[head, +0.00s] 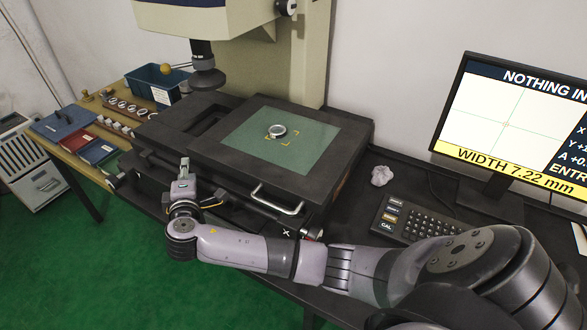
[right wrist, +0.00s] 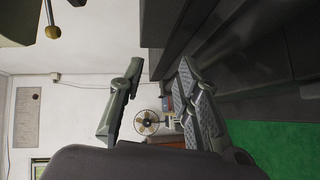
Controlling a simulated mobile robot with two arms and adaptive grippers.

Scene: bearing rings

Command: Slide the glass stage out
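The glass stage is a dark plate with a green glass window (head: 260,146), seen in the head view on the measuring machine's base. A metal ring (head: 277,131) lies on the glass by yellow corner marks. A silver bar handle (head: 276,203) is on the stage's front edge. My right gripper (head: 183,168) is in front of the machine, left of the handle and apart from it. In the right wrist view its two fingers (right wrist: 160,72) are spread with nothing between them. My left gripper is not in view.
The lens column (head: 206,70) hangs above the stage's left part. A monitor (head: 515,125) reading "WIDTH 7.22 mm" and a keypad (head: 425,220) stand at the right. A side table (head: 75,150) with rings, books and a blue bin (head: 158,82) is at the left. Green floor is open in front.

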